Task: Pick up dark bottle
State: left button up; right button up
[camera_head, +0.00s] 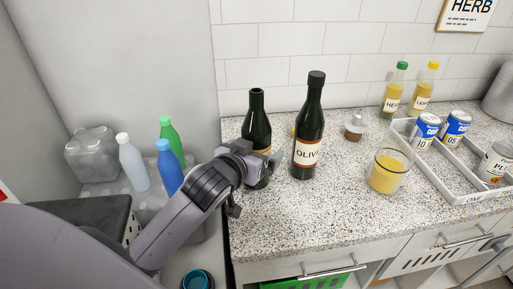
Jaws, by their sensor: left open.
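Two dark bottles stand upright on the speckled counter. One dark bottle (257,120) has a bare open neck and no cap. The other dark bottle (309,125) is taller, with a black cap and a pale label reading "OLIV". My left gripper (264,170) is at the lower part of the uncapped bottle and hides some of it. It is open; I cannot tell whether its fingers are around the bottle or only in front of it. My right gripper is not in view.
A glass of yellow liquid (387,172) stands right of the bottles, and a small brown jar (354,126) behind it. A grey tray (455,184) holds cans. Two yellow bottles stand at the back. Blue (167,168), green and white bottles stand left. The front counter is clear.

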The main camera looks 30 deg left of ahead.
pick_arm(q)
jog(key=shift+w, duration=0.3)
jog(key=shift+f, duration=0.1)
jog(key=c, duration=1)
jog(key=shift+c, duration=0.8)
jog(key=shift+r, duration=0.3)
